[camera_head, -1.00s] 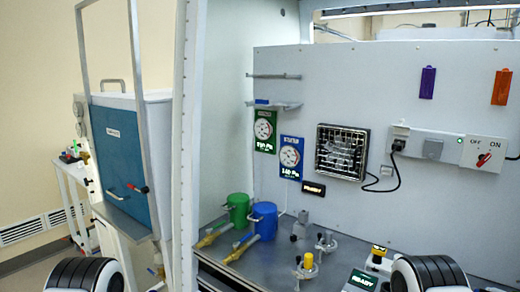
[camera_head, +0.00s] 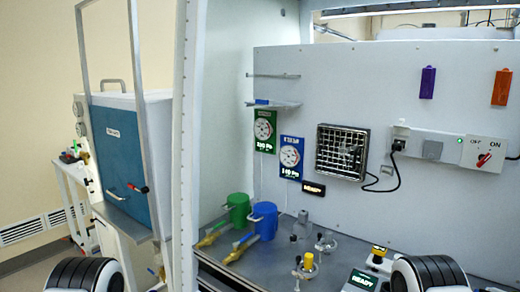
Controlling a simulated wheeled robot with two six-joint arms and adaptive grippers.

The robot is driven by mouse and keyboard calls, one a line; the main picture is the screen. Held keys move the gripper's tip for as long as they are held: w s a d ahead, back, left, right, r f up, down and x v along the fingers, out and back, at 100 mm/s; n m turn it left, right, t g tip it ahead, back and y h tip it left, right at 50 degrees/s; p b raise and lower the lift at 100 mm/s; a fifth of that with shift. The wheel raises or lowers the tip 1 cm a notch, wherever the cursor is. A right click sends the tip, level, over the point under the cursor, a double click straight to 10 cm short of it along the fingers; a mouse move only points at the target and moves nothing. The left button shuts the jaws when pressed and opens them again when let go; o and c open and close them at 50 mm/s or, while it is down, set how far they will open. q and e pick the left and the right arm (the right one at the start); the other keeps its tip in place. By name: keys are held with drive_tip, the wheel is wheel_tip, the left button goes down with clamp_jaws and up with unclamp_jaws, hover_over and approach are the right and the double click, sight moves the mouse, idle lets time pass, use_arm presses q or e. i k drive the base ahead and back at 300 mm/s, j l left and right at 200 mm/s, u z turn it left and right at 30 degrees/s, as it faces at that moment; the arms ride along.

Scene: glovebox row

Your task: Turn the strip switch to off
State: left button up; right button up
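The strip switch (camera_head: 484,154) is a white box with a red rotary knob and the printed words OFF and ON. It sits at the right end of a white power strip (camera_head: 432,146) on the grey back wall. The red knob (camera_head: 484,159) is tilted, its upper end leaning to the right, toward ON. A small green light (camera_head: 460,141) shows on the strip just left of the switch. My arms show only as rounded black and white parts at the bottom edge, left and right. Neither gripper is in view.
A black plug and cable (camera_head: 397,165) hang from the strip to a fan grille (camera_head: 342,152). Green (camera_head: 238,208) and blue (camera_head: 264,219) canisters, valves with a yellow knob (camera_head: 308,261) and a READY box (camera_head: 363,279) stand on the bench. A white post (camera_head: 187,150) rises left of it.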

sight(486, 157)
drive_tip(key=z, duration=1.3)
